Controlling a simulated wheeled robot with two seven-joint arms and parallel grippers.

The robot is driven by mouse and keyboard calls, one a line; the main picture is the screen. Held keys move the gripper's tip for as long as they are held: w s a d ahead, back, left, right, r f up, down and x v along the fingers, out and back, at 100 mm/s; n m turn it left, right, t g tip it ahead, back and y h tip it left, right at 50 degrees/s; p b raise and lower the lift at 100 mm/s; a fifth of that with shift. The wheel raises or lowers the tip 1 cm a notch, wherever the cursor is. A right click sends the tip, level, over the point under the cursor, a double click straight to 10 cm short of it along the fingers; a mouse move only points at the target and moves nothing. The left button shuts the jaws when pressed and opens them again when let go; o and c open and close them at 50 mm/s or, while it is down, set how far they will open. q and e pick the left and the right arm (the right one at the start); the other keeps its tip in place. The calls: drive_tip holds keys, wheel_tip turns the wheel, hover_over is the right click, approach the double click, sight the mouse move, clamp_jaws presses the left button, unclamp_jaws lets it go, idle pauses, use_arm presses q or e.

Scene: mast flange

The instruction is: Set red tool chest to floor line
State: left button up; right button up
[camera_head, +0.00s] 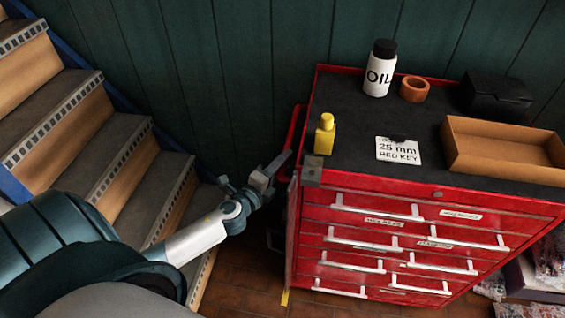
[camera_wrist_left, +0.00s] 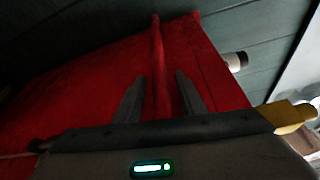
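The red tool chest (camera_head: 335,212) stands against the back wall, with several drawers facing me and a black top. A red side handle (camera_head: 296,128) sticks out on its left side. My left gripper (camera_head: 272,172) is beside that left side, below the handle's top. In the left wrist view my left gripper (camera_wrist_left: 158,98) has its two fingers apart, with the upright red bar of the handle (camera_wrist_left: 157,55) between them; I cannot tell whether either finger touches it. A short piece of yellow floor line (camera_head: 285,297) shows at the chest's lower left. My right gripper is out of view.
On the chest stand an oil bottle (camera_head: 379,70), orange tape roll (camera_head: 414,89), yellow bottle (camera_head: 325,136), white card (camera_head: 398,150), cardboard tray (camera_head: 500,167) and black box (camera_head: 497,98). Stairs (camera_head: 85,135) rise at left. Brick floor (camera_head: 240,285) is clear between.

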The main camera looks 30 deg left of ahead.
use_arm(q)
clamp_jaws()
drive_tip(key=shift+s+a+f, duration=0.1)
drive_tip(key=shift+a, duration=0.3)
drive_tip(key=shift+s+a, duration=0.15)
drive_tip(key=shift+a, duration=0.15)
unclamp_jaws()
drive_tip(key=shift+s+a, duration=0.1)
